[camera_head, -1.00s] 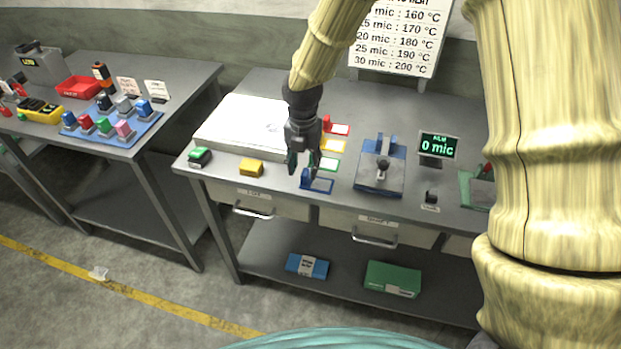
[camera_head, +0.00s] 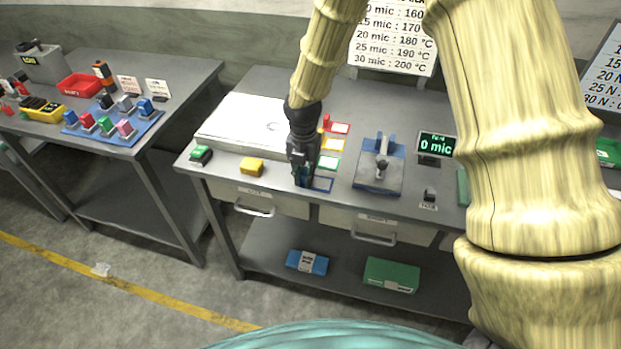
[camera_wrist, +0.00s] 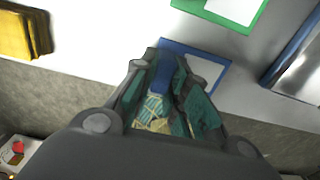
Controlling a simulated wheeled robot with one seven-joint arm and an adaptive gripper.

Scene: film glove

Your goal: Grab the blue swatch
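The blue swatch (camera_wrist: 167,72) is a small upright blue piece at the left part of its blue-framed card (camera_wrist: 214,75). In the head view the card (camera_head: 322,184) lies near the front edge of the middle table. My gripper (camera_head: 303,182) points down there and mostly hides the swatch. In the wrist view my gripper (camera_wrist: 170,75) has a fingertip close against each side of the swatch, and it looks shut on it. The swatch's base is hidden, and it does not look lifted.
Green (camera_head: 328,162), yellow (camera_head: 333,145) and red (camera_head: 341,128) framed cards lie behind. A blue-based device (camera_head: 378,183) stands to the right. A yellow block (camera_head: 251,167) and a white slab (camera_head: 235,120) are to the left.

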